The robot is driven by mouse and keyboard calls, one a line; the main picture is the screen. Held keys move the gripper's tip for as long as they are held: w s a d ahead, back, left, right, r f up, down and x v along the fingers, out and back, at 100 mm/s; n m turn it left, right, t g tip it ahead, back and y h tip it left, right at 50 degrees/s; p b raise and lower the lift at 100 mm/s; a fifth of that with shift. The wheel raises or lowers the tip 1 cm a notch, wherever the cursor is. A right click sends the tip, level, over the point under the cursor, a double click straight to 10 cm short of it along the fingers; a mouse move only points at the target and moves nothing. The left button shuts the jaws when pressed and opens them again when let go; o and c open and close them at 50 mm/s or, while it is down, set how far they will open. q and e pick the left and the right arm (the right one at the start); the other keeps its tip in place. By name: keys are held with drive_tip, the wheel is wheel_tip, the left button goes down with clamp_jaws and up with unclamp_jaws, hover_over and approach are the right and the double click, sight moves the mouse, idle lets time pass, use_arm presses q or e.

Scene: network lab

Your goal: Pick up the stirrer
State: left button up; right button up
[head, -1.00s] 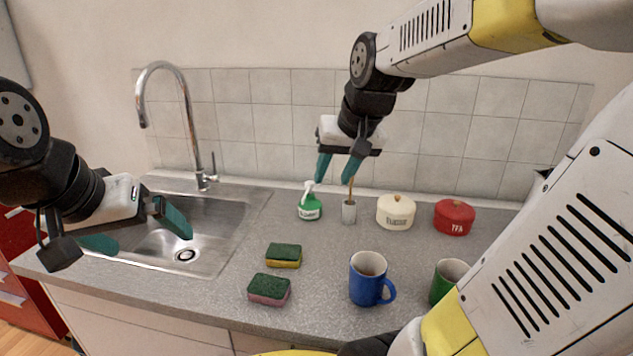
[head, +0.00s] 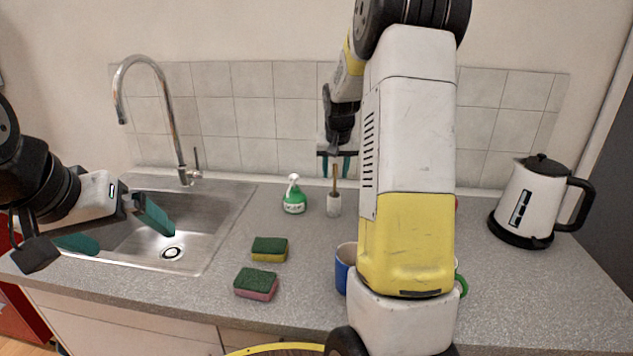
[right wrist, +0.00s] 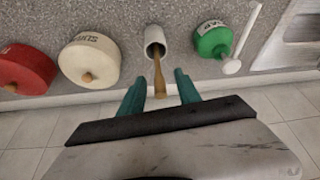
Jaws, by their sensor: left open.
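The stirrer (head: 335,182) is a thin wooden stick standing in a small grey cup (head: 334,206) at the back of the counter. In the right wrist view the stirrer (right wrist: 158,72) leans out of the cup (right wrist: 154,36), its free end towards my gripper. My right gripper (head: 336,167) is above the cup and open. In the right wrist view its teal fingers (right wrist: 160,92) are on either side of the stirrer's upper end, with visible gaps. My left gripper (head: 115,230) is open and empty over the sink.
A green spray bottle (head: 294,198) stands left of the cup. Cream (right wrist: 90,60) and red (right wrist: 26,68) canisters stand on its other side. Two sponges (head: 269,250) lie in front. My right arm partly hides a blue mug (head: 344,268). A kettle (head: 528,205) stands right.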

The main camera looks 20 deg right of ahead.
sight(335, 177)
drive_tip(key=x, duration=0.3)
drive_tip(key=shift+f, duration=0.2)
drive_tip(key=shift+c, duration=0.4)
clamp_jaws()
drive_tip(key=shift+r, duration=0.15)
